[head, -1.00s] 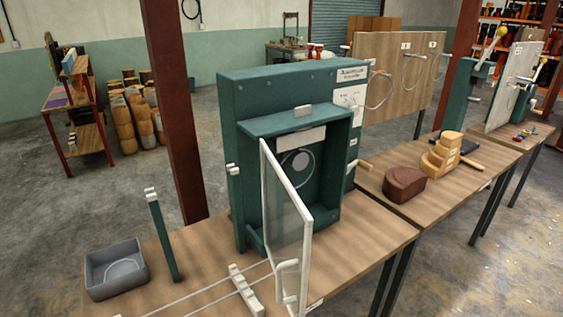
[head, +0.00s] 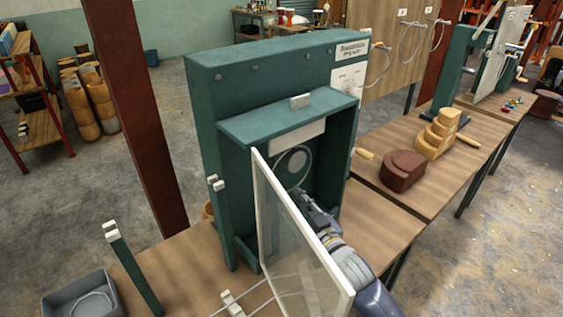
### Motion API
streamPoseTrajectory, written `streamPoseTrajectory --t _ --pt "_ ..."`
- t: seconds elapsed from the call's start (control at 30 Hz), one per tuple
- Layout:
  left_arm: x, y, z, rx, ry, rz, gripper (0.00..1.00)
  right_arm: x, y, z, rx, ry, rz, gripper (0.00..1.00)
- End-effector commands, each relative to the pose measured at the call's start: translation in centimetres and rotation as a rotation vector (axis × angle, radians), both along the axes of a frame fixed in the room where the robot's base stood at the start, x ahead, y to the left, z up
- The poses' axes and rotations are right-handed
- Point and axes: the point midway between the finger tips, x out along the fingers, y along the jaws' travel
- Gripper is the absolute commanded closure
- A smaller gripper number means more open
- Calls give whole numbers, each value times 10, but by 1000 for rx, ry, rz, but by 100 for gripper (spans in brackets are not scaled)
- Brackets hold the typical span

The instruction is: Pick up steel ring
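A thin steel ring (head: 278,163) stands upright inside the green cabinet (head: 225,170), in front of a pale round disc (head: 298,163) on its back wall. The cabinet's framed glass door (head: 290,245) stands open toward me. My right arm comes in from the lower right, past the door, and its gripper (head: 300,195) is inside the cabinet just below the ring. The gripper's fingers are small, dark and partly hidden by the door edge, so their opening and any touch on the ring are unclear. My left gripper is out of view.
A grey bin (head: 62,297) with a ring-shaped thing in it is at the lower left, beside a green post (head: 135,270). A brown block (head: 402,172) and a stepped wooden block (head: 440,135) stand on the right table. More rings hang on a wooden board (head: 385,50).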

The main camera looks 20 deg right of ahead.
Motion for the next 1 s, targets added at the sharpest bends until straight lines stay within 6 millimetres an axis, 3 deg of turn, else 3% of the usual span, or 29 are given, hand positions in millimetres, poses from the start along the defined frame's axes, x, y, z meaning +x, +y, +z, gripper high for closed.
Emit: streamPoseTrajectory --t 0.2,0.37,0.47,0.73,1.0 --pt "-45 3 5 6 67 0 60 31 5 3 2 -1 0 72" --pt "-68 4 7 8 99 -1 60 47 8 1 1 -1 1 72" --pt "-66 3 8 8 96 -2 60 52 9 0 1 1 1 72" --pt "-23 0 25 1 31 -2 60 76 19 3 3 1 -1 72" --pt "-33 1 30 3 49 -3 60 100 24 0 1 1 0 72"
